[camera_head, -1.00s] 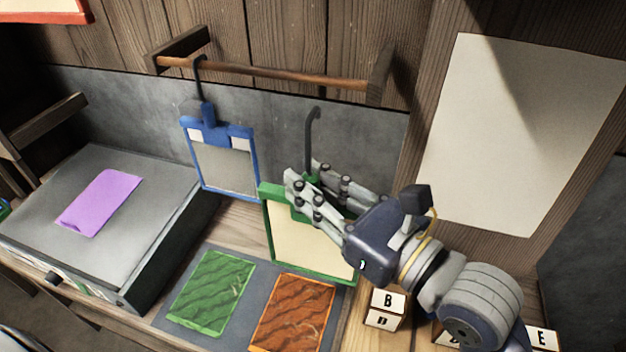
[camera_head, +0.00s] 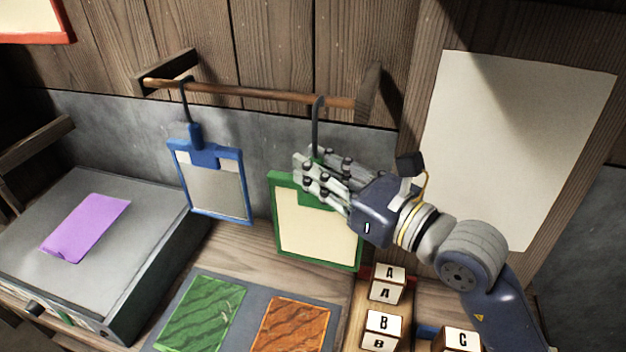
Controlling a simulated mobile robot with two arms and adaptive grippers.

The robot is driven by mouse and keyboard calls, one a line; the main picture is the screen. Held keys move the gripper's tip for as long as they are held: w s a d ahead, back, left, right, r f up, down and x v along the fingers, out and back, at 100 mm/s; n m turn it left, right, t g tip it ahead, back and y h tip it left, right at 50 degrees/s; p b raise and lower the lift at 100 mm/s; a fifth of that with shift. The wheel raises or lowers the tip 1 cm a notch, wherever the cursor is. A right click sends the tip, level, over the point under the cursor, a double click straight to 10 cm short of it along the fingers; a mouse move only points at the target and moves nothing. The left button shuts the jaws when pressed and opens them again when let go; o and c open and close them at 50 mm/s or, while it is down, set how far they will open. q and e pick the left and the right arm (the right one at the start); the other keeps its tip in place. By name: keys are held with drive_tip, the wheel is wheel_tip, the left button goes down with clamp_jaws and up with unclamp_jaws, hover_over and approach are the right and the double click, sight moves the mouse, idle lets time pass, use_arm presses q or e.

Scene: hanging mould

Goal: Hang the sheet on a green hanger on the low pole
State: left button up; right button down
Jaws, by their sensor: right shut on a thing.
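A green hanger (camera_head: 314,264) frames a cream sheet (camera_head: 303,226). My right gripper (camera_head: 312,172) is shut on the green hanger near its top, at the base of its dark hook. The hook's top (camera_head: 318,101) is at the low pole (camera_head: 262,95) near its right end; I cannot tell whether it rests on the pole. The gripper fingers hide part of the hanger's top. A blue hanger (camera_head: 247,185) with a grey sheet hangs from the pole on the left. My left gripper is not in view.
A grey box (camera_head: 150,220) with a purple sheet (camera_head: 86,227) stands at left. Green (camera_head: 200,313) and orange (camera_head: 290,325) patterned sheets lie on a grey mat. Several lettered blocks (camera_head: 383,325) stand at lower right. A blank paper (camera_head: 515,140) is on the right post.

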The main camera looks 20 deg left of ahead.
drive_tip(key=shift+w+b, duration=0.3)
drive_tip(key=shift+w, duration=0.8)
drive_tip(key=shift+w+f+b, duration=0.25)
drive_tip(key=shift+w+b, duration=0.25)
drive_tip(key=shift+w, duration=0.35)
drive_tip(key=shift+w+f+b, duration=0.25)
drive_tip(key=shift+w+b, duration=0.25)
drive_tip(key=shift+w, duration=0.4)
drive_tip(key=shift+w+f+b, duration=0.25)
drive_tip(key=shift+w+b, duration=0.25)
drive_tip(key=shift+w, duration=0.35)
drive_tip(key=c, duration=1.4)
unclamp_jaws()
